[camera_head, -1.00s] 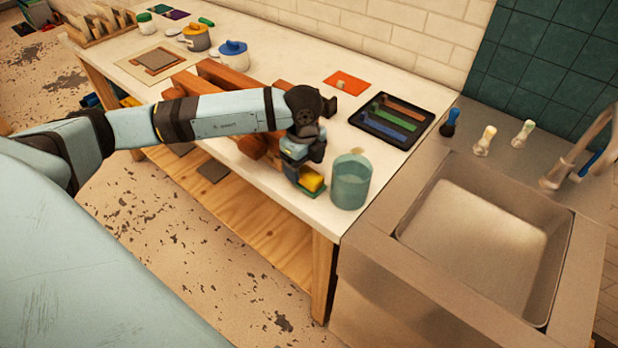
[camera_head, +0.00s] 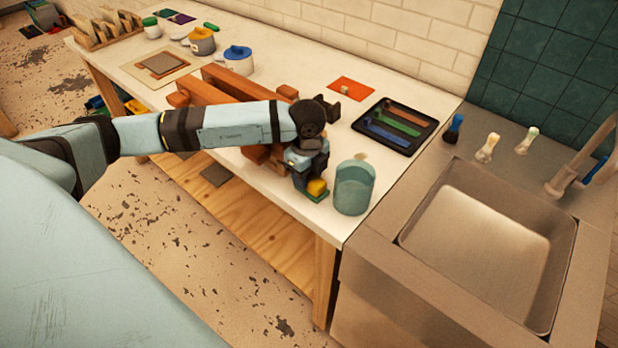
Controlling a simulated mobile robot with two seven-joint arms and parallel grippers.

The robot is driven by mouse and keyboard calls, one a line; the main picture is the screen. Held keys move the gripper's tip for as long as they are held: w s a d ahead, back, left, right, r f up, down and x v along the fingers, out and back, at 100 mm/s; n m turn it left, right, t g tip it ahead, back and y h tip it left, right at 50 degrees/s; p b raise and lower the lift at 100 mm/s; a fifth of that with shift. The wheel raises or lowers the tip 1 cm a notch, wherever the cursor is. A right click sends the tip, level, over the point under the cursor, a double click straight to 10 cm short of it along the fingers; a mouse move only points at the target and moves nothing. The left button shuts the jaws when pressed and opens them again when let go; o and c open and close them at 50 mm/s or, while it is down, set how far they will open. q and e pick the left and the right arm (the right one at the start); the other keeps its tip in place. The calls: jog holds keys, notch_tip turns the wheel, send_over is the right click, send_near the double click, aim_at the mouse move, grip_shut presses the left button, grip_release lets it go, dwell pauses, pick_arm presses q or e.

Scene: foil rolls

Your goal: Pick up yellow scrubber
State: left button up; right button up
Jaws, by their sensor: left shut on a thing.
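The yellow scrubber (camera_head: 317,188) shows at the front edge of the white counter (camera_head: 265,195), just left of a teal cup. A green piece (camera_head: 315,197) lies right beneath it; I cannot tell whether it is part of the scrubber or a separate pad. My left gripper (camera_head: 309,180) points down over the scrubber and is shut on it. The fingers hide part of the scrubber, and I cannot tell whether it is clear of the green piece. My right gripper is not in view.
The teal cup (camera_head: 354,188) stands close to the right of my left gripper. Red-brown wooden blocks (camera_head: 222,88) lie behind and under my arm. A black tray (camera_head: 395,126) with coloured strips lies behind the cup. A sink (camera_head: 490,245) with several brushes behind it is at right.

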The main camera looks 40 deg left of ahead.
pick_arm(q)
notch_tip(320, 180, up, 20)
jog(key=shift+b, duration=0.3)
jog(key=o, duration=0.3)
jog(key=shift+c, duration=1.1)
